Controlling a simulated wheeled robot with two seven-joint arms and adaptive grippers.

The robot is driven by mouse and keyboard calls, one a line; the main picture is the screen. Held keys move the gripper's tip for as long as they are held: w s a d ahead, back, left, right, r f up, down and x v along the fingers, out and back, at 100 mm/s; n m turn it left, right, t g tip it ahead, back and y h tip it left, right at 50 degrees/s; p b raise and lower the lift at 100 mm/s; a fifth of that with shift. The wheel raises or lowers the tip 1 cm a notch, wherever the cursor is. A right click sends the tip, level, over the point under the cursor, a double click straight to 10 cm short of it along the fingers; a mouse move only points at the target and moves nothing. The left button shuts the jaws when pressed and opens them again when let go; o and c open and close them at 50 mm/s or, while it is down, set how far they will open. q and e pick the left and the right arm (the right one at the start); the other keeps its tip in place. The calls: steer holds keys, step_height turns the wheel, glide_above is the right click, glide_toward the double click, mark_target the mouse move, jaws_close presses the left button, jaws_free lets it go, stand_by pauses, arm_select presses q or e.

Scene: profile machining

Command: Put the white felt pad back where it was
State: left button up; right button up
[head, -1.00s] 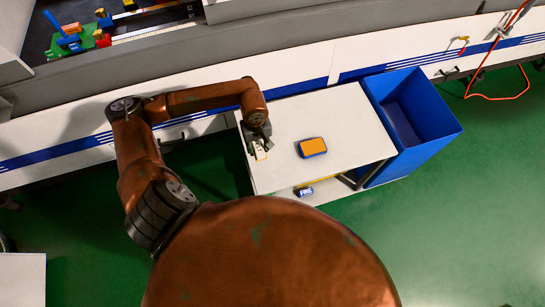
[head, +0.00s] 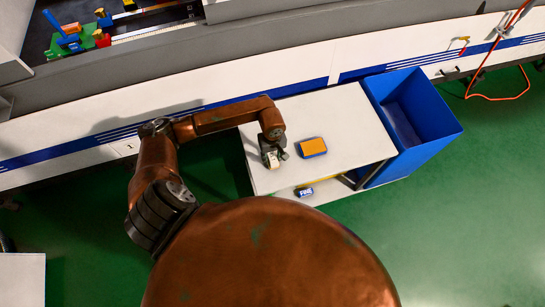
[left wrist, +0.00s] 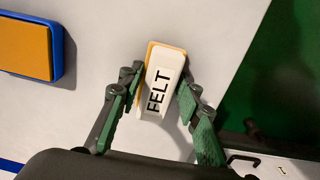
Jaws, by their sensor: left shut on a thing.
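The white felt pad (left wrist: 157,92) is a small block marked FELT with a yellow-orange edge. In the left wrist view it sits between the fingers of my left gripper (left wrist: 159,85), which is shut on it. In the head view my left gripper (head: 273,159) and the white pad (head: 270,162) are over the left part of the white table (head: 345,115). I cannot tell whether the pad touches the tabletop. My right gripper does not show.
An orange block with a blue rim (head: 312,147) lies on the table to the right of my gripper. A blue-and-white FINE block (head: 304,191) shows below the table's front edge. A blue bin (head: 440,135) stands right of the table. The table's right half is clear.

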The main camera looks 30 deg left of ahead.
mark_target(272, 157)
arm_select(q)
steer(key=shift+f, duration=0.15)
steer(key=o, duration=1.1)
step_height(272, 157, up, 12)
steer(key=shift+r, duration=0.2)
